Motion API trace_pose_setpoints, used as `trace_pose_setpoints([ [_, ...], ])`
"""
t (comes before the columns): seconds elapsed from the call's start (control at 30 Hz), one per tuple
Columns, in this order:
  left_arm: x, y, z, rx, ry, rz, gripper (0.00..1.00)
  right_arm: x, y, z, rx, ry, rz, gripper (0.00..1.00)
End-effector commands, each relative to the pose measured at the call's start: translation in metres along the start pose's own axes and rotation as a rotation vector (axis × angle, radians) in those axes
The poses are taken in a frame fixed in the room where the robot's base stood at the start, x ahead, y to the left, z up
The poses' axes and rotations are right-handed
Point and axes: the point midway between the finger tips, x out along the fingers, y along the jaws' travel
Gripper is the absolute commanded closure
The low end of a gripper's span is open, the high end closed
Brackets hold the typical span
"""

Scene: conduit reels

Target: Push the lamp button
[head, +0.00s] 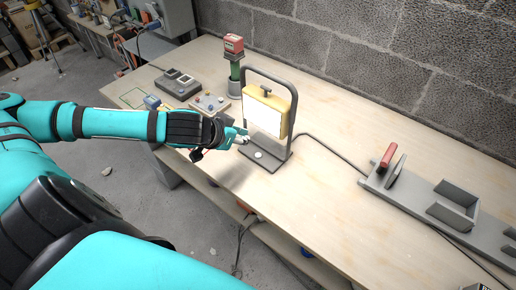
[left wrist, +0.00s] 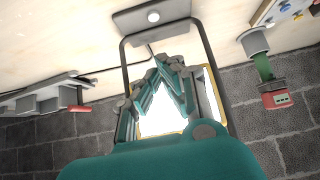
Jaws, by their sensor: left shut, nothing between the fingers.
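The lamp (head: 264,114) stands on the workbench, with a bright white panel, yellow housing and dark tubular frame. Its round pale button (head: 258,155) sits on the grey base plate, in front of the panel. In the left wrist view the button (left wrist: 153,17) shows at the top on the grey base, and the lit lamp panel (left wrist: 160,118) is behind my fingers. My left gripper (head: 243,134) is shut and empty, close in front of the lamp's left side. It appears above the base and apart from the button. My right gripper is not in view.
Left of the lamp are a red-topped green post (head: 234,62), a grey button box (head: 210,103) and a switch box (head: 175,83). A grey fixture with a red handle (head: 388,156) lies to the right. A cable runs between. A block wall (head: 350,40) stands behind.

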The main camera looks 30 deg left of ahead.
Motion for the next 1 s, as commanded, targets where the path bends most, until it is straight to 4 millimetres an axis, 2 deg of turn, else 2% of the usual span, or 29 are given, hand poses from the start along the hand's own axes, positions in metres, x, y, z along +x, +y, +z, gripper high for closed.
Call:
trace_pose_setpoints([
  [0.23,0.004,0.0,0.0,0.0,0.0,-0.001,1.0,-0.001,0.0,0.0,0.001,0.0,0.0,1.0],
  [0.37,0.017,0.0,0.0,-0.004,0.001,0.001,1.0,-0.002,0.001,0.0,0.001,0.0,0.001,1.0],
  [0.77,0.1,0.001,-0.001,-0.002,0.001,0.001,1.0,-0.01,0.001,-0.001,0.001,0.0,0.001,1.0],
  [0.8,0.106,0.001,0.003,0.001,-0.003,-0.001,1.0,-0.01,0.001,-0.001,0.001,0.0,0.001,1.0],
  [1.0,0.123,0.0,0.023,0.003,-0.002,-0.001,1.0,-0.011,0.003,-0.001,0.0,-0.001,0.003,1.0],
])
